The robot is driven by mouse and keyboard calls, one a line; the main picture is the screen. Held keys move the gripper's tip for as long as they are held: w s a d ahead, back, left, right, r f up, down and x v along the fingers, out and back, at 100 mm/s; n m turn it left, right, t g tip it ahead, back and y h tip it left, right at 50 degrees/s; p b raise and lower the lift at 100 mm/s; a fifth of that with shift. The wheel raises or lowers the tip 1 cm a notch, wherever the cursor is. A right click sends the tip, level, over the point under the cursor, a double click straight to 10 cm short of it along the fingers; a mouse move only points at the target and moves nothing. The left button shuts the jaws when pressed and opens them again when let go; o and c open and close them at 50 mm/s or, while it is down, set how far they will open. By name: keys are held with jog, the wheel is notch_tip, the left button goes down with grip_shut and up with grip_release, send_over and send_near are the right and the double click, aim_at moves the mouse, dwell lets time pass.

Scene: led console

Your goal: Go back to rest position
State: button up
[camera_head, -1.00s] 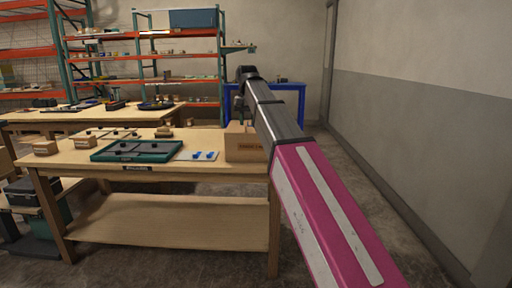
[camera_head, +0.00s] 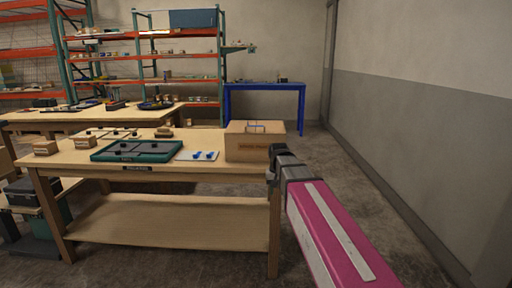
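My arm, pink with a grey and black end, reaches in from the lower right of the head view. My gripper (camera_head: 274,162) is at its far end, just at the right edge of the wooden workbench (camera_head: 170,208). It is small and dark, and I cannot make out its fingers. On the bench is a dark green console (camera_head: 137,151) with black parts. To its right, a white sheet (camera_head: 186,156) bears blue pieces (camera_head: 204,155). A cardboard box (camera_head: 242,146) stands at the bench's right end, close to my gripper.
A blue table (camera_head: 265,87) stands at the back by the wall. Shelving (camera_head: 180,57) with small items stands behind a second bench (camera_head: 50,115). Small wooden boxes (camera_head: 45,147) sit at the bench's left. The floor (camera_head: 345,170) on the right is clear up to the wall.

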jog(key=s+d+f, duration=0.5)
jog(key=s+f, duration=0.2)
jog(key=f, duration=0.3)
jog(key=s+d+f, duration=0.5)
jog(key=s+f, duration=0.3)
jog(key=f, duration=0.2)
